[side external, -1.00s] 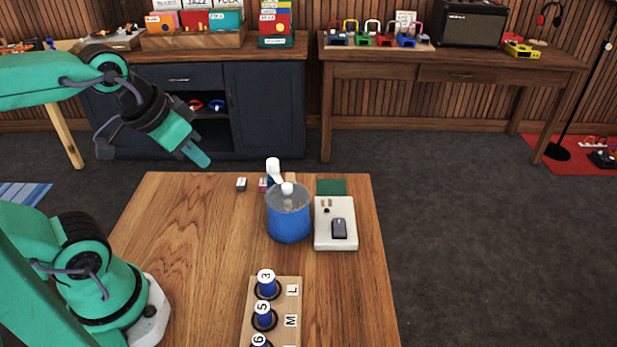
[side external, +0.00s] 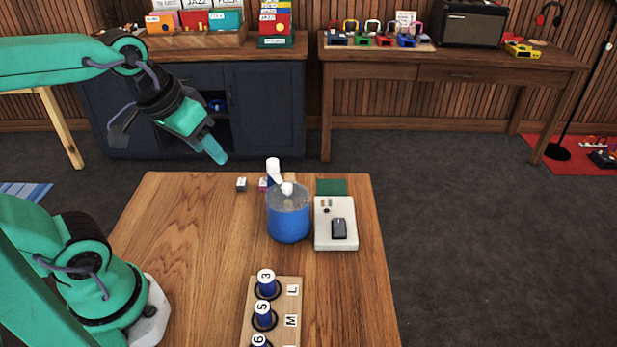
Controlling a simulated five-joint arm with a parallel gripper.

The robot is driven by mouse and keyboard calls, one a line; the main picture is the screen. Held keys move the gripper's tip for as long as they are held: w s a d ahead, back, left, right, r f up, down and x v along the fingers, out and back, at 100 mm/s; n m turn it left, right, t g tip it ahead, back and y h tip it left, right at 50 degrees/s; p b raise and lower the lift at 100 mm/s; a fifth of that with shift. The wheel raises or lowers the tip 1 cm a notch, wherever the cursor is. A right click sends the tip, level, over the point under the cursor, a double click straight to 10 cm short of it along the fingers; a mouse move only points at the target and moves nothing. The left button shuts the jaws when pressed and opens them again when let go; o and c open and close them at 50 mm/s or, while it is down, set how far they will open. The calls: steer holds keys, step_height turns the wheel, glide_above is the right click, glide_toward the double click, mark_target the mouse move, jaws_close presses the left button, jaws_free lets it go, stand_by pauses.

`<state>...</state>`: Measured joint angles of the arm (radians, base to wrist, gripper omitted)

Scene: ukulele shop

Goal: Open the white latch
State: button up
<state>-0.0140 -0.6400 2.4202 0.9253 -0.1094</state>
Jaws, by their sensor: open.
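The white latch (side external: 274,168) is a small white piece that sticks up at the back of a blue round container (side external: 288,222) with a greyish, see-through-looking top and a white knob (side external: 287,188). The container stands on the wooden table. My gripper (side external: 217,154) is in the air to the upper left of the latch, apart from it and touching nothing. It is open and empty, pointing down and to the right. Its two fingers overlap from this side, so the gap between them is hard to see.
A pale tray (side external: 335,243) with a dark mouse-shaped item and small parts lies right of the container, by a green pad (side external: 331,187). A wooden rack (side external: 291,305) with numbered blue pegs is in front. Small blocks (side external: 241,184) lie behind left. The table's left middle is clear.

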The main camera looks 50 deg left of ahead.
steer(key=w+a+n+g, duration=0.25)
steer(key=w+n, duration=0.35)
steer(key=w, duration=0.3)
steer(key=n+g, duration=0.2)
steer(key=n, duration=0.2)
glide_toward(272, 160)
steer(key=shift+s+d+f, duration=0.25)
steer(key=shift+s, duration=0.15)
steer(key=shift+w+a+f+n+g, duration=0.2)
steer(key=shift+w+f+n+g, duration=0.05)
steer(key=shift+w+f+n, duration=0.3)
steer(key=shift+f, duration=3.85)
steer(key=c, duration=1)
